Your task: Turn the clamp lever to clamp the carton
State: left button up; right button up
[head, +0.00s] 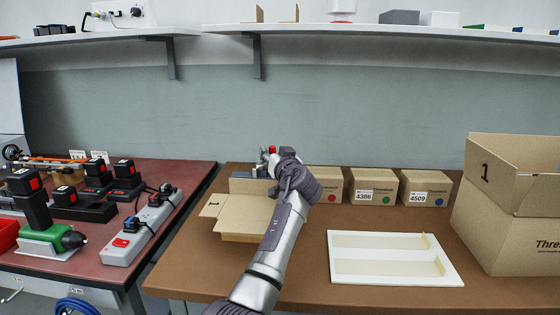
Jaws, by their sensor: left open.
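An open cardboard carton (243,187) with its flaps spread stands on the brown table, left of centre, in the head view. A small red part (272,150), which looks like the clamp lever's grip, shows just behind the carton at its back right. The rest of the clamp is mostly hidden by my arm. My left gripper (268,164) is open at the red part, above the carton's back right corner. My arm covers the carton's right side. I cannot tell whether the fingers touch the lever. My right gripper is not in view.
Several small closed cartons (375,187) line the table's back edge. A white two-slot tray (394,258) lies right of my arm. Large cartons (508,235) are stacked at the far right. A power strip (142,227) and a green drill (50,238) are on the left table.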

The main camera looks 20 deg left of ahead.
pick_arm(q)
jog(key=v, duration=1.1)
jog(key=shift+d, duration=0.1)
